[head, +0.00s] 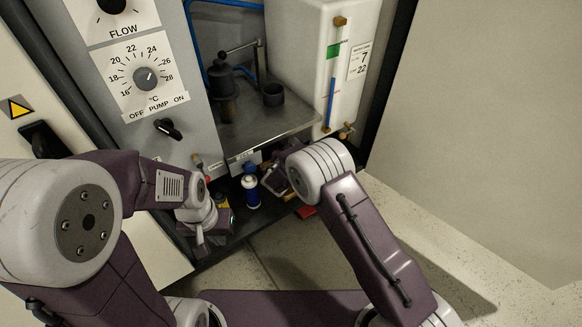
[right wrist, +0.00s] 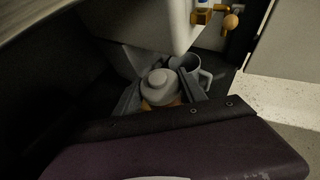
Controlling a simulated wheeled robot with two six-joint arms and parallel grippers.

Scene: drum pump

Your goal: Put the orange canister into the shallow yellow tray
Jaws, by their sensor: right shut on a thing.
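In the right wrist view my right gripper (right wrist: 160,96) is shut on the orange canister (right wrist: 160,103), whose grey cap (right wrist: 160,82) shows between the fingers. In the head view the right gripper (head: 274,180) is low in the dark space under the metal shelf, and the canister cannot be made out there. My left gripper (head: 205,228) hangs low at the left of that space; its finger opening is not clear. A small yellow patch (head: 223,201) shows beside it, but I cannot tell whether it is the shallow tray.
A blue bottle with a white cap (head: 251,190) stands between the grippers. A red item (head: 305,212) lies at the right. A grey mug (right wrist: 190,66) is just beyond the canister. The metal shelf (head: 262,128) and white tank (head: 312,60) stand above. Open floor (head: 320,255) lies in front.

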